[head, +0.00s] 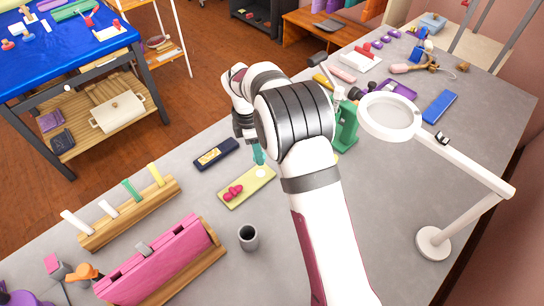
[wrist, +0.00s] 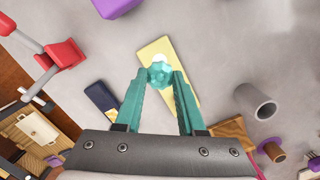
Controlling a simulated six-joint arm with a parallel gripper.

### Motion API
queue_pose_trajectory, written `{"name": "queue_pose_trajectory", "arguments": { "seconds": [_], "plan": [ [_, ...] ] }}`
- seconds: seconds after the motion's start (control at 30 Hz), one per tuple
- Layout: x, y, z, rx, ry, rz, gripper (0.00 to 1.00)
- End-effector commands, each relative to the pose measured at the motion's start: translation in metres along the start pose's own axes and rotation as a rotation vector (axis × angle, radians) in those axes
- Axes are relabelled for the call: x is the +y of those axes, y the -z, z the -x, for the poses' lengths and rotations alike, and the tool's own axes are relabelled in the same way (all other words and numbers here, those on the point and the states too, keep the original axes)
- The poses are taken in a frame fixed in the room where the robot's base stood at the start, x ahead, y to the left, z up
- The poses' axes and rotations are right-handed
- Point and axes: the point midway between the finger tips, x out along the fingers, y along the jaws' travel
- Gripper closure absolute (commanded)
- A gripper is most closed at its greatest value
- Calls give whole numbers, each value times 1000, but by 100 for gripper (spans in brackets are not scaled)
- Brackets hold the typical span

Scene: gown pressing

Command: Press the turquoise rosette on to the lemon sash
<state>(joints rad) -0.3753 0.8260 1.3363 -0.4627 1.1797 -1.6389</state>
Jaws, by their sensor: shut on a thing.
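In the wrist view the lemon sash (wrist: 153,46) runs behind the fingers. My gripper (wrist: 160,76) is shut on the turquoise rosette (wrist: 159,72), which sits between the teal fingertips, over the sash beside the white spot (wrist: 158,57). I cannot tell whether the rosette touches the sash. In the head view my arm and fingers hide the rosette.
A navy strip (head: 216,154) lies just left of the sash. A grey cup (head: 248,236) stands nearer. A wooden peg rack (head: 130,212) and a pink block-like holder (head: 160,260) are at front left. A green stand (head: 346,128) and a magnifier lamp (head: 434,243) are to the right.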

Motion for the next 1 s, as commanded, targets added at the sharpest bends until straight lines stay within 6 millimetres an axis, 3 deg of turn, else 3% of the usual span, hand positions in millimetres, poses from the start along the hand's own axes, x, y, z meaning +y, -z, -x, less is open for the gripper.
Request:
{"name": "queue_pose_trajectory", "arguments": {
  "seconds": [0.27,0.63,1.0],
  "plan": [
    [0,0,-4,0,1,-4,100],
    [0,6,-53,0,1,-4,100],
    [0,6,-58,0,0,-4,100]
  ]
}}
